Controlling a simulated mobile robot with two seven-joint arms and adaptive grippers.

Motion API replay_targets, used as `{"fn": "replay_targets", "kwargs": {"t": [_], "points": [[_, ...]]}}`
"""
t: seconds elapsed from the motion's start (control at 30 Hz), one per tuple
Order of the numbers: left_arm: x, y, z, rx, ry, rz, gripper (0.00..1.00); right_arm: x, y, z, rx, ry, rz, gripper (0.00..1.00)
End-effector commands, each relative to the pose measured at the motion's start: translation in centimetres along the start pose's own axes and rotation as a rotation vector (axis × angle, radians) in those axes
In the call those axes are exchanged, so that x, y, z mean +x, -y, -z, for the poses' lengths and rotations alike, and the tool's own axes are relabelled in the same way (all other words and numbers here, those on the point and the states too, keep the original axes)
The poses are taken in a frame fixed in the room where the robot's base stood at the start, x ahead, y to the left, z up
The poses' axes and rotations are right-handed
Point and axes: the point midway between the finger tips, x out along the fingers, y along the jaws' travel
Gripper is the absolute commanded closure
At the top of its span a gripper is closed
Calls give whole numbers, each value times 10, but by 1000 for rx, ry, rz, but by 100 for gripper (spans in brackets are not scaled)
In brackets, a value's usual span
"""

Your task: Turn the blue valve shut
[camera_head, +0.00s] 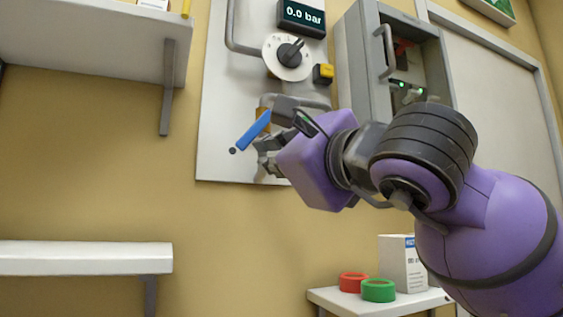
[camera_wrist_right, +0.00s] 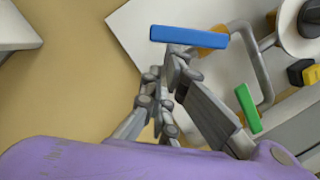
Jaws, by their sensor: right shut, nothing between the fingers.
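The blue valve handle (camera_head: 252,131) is a flat bar on the white wall panel (camera_head: 222,112). In the head view it slants down to the left from an orange valve body (camera_head: 263,114). In the right wrist view the blue handle (camera_wrist_right: 189,35) lies across the top, beyond the fingertips. My right gripper (camera_head: 266,152) is shut and empty, just below the handle; it also shows in the right wrist view (camera_wrist_right: 168,72). I cannot tell whether the fingers touch the handle. Part of the piping is hidden behind the gripper. My left gripper is not in view.
A green handle (camera_wrist_right: 247,108) sits close to the right of my fingers. Above are a dial (camera_head: 287,57), a yellow button (camera_head: 323,73) and a display reading 0.0 bar (camera_head: 301,17). A grey open cabinet (camera_head: 367,75) stands right. Shelves flank the left; wall below is clear.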

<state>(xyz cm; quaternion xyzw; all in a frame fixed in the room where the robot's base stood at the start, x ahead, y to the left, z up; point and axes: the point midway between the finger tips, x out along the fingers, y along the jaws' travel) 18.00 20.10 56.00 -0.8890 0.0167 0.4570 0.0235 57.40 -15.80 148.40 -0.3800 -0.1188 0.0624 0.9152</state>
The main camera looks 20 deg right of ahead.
Motion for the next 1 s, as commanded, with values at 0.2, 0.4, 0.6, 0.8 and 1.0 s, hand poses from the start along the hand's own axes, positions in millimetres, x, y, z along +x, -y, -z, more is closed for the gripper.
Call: {"fn": "replay_targets", "kwargs": {"t": [0.2,0.4,0.6,0.8,1.0], "points": [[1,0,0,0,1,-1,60,2,-8,-10,62,6,13,100],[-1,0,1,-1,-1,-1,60,5,-15,-23,61,6,13,100],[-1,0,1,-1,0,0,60,8,-20,-36,186,5,46,100],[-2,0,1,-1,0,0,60,11,-23,-47,256,6,60,100],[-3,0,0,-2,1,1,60,13,-22,-55,307,4,77,100]]}}
